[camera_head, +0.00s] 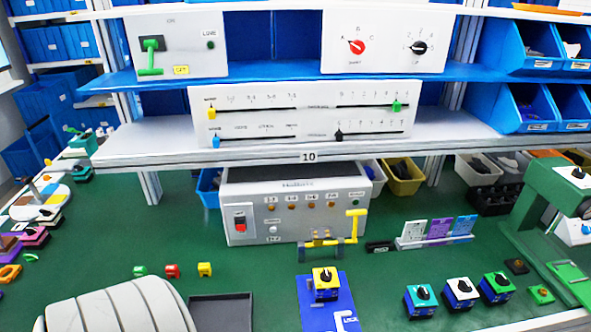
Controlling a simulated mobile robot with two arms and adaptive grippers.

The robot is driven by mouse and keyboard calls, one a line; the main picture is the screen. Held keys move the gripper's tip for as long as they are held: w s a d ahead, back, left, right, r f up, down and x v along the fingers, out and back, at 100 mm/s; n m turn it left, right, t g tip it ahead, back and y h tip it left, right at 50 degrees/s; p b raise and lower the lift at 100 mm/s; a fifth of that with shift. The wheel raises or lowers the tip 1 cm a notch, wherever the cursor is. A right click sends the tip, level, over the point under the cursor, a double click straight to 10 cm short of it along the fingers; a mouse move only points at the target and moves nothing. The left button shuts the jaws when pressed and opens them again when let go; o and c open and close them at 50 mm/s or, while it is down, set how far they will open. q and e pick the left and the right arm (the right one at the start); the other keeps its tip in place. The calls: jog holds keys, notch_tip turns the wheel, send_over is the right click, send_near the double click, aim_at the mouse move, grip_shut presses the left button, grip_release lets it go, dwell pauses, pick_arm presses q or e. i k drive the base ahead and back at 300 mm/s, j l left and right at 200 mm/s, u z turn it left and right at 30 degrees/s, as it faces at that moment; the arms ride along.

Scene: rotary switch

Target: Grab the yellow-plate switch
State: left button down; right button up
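Neither of my grippers shows in this view. Nothing is seen touching the switch.
Behind is a grey control box (295,205) with a yellow handle (354,225) under a shelf (300,153). A dark tray (220,313) lies left of the holder.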

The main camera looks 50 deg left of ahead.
aim_at(323, 293)
jog(key=u, duration=1.25)
